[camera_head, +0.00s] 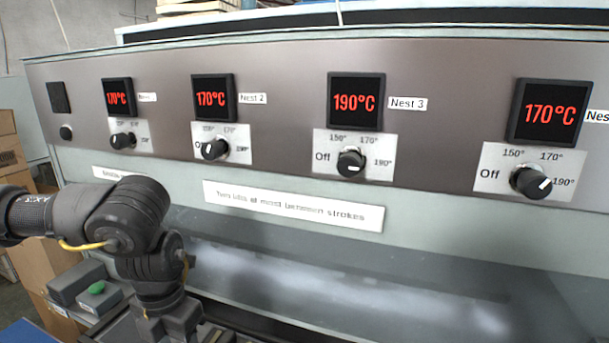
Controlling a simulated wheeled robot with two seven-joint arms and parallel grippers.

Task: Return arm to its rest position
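My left arm comes in from the left, in front of the press panel (290,75). It bends downward, and its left gripper (172,325) is at the bottom edge, pointing down and partly cut off. Its fingertips are not clear, so I cannot tell whether it is open or shut, or whether it holds anything. It is well below the dials and apart from them. My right arm and gripper are not in view.
Red displays read 170°C (118,97), 170°C (211,98), 190°C (357,101) and 170°C (549,112), each above a black knob. A grey box with a green button (97,288) stands beside my arm. Cardboard boxes (12,150) are at the left.

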